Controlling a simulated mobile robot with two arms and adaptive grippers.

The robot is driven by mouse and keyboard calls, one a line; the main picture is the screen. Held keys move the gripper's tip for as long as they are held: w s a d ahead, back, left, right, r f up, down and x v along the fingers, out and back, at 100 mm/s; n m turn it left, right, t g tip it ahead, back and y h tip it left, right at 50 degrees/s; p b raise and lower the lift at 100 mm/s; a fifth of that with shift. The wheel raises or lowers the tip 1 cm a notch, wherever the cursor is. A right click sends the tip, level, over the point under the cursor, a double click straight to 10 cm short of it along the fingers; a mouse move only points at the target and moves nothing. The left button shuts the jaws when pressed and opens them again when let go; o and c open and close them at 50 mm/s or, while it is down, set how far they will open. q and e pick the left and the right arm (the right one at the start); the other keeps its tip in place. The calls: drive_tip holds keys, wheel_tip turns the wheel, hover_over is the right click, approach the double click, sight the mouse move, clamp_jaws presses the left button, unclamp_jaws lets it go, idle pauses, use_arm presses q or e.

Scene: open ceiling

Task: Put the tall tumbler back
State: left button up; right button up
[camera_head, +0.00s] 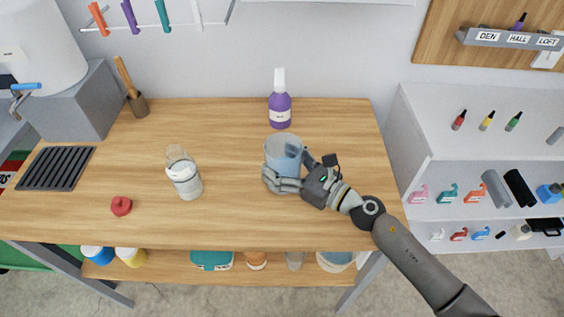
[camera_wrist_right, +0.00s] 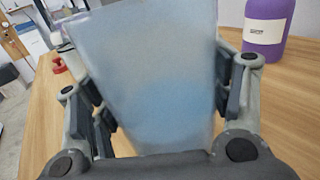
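A translucent pale-blue tumbler (camera_head: 283,147) is at the middle of the wooden table (camera_head: 230,225). My right gripper (camera_head: 288,178) has its fingers on both sides of the tumbler, its pads against the walls. In the right wrist view the tumbler (camera_wrist_right: 155,75) fills the space between the fingers (camera_wrist_right: 165,100). Its base is partly hidden by the hand, so I cannot tell whether it touches the tabletop. My left gripper is not in view.
A purple bottle (camera_head: 280,108) stands behind the tumbler. A pale labelled jar (camera_head: 184,177) and a red object (camera_head: 121,206) are to the left. A dark slatted rack (camera_head: 56,168) lies at the left end. A white shelf unit (camera_head: 440,138) stands right of the table. The front tabletop is mostly clear.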

drive_tip(key=o, duration=0.5)
drive_tip(key=shift+c, duration=0.2)
drive_tip(key=shift+r, duration=0.15)
drive_tip(key=shift+s+d, duration=0.2)
drive_tip(key=shift+d, duration=0.05)
drive_tip(key=b+v, duration=0.3)
drive_tip(key=v, duration=0.7)
drive_tip(key=shift+s+d, duration=0.2)
drive_tip(key=shift+d, duration=0.05)
drive_tip(key=shift+s+d+b, duration=0.2)
drive_tip(key=shift+d+b, duration=0.1)
